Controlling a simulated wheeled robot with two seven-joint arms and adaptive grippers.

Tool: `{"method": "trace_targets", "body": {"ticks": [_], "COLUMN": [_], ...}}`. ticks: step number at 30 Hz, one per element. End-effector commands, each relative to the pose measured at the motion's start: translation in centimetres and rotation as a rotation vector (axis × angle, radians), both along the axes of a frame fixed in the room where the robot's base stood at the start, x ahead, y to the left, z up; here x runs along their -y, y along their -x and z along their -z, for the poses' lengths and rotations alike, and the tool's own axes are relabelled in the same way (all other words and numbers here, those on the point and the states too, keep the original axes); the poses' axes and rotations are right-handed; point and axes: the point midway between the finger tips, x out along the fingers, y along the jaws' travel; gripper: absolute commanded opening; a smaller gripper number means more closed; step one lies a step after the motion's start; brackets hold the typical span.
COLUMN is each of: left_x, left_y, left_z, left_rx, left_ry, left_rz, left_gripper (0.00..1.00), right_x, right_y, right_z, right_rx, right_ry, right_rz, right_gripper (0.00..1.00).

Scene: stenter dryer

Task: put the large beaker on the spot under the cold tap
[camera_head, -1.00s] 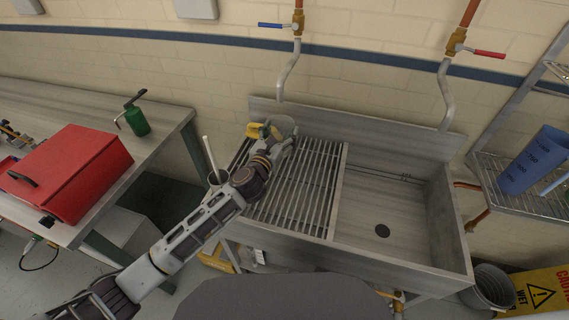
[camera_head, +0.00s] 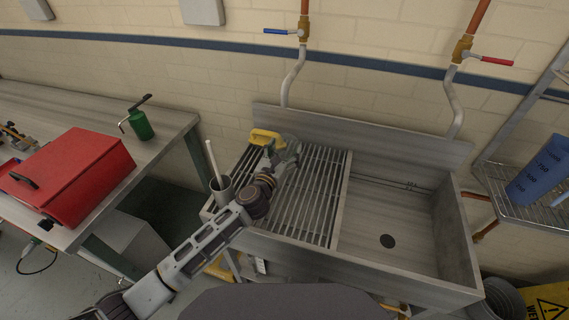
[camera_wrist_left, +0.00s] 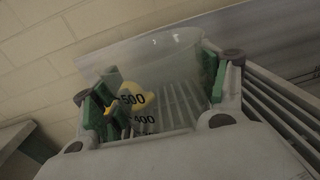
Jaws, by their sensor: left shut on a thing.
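The large beaker (camera_wrist_left: 165,60) is clear, with dark numbers such as 500 and 400 on its wall. In the wrist view it sits between my left gripper's green-padded fingers (camera_wrist_left: 155,95). In the head view my left gripper (camera_head: 283,152) is shut on the beaker (camera_head: 291,146) over the back left part of the slatted drainboard (camera_head: 310,195). The beaker looks roughly upright; I cannot tell whether its base touches the slats. The cold tap (camera_head: 290,32) has a blue lever; its spout (camera_head: 284,100) ends behind and above the gripper. My right gripper is out of view.
A yellow object (camera_head: 264,136) is just left of the gripper. A grey cup (camera_head: 222,190) with a white rod stands at the drainboard's left edge. The basin (camera_head: 385,215) at right is empty. The hot tap (camera_head: 465,48) has a red lever. A blue jug (camera_head: 540,168) stands on the rack.

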Motion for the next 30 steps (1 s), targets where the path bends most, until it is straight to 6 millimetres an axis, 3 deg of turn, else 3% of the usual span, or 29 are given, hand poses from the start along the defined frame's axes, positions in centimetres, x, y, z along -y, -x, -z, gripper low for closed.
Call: {"method": "trace_targets", "body": {"ticks": [3,16,30], "left_x": [0.0,0.0,0.0], "left_y": [0.0,0.0,0.0], "left_z": [0.8,1.1,4.6], "left_rx": [0.001,0.001,0.000], "left_ry": [0.002,0.002,0.002], "left_rz": [-0.001,0.000,0.000], "left_gripper": [0.49,0.49,0.49], "right_x": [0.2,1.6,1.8], "right_y": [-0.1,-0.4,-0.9], "right_z": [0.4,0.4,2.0], "right_rx": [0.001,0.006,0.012], "right_ry": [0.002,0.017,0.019], "right_rz": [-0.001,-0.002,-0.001], "right_gripper": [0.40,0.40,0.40]}}
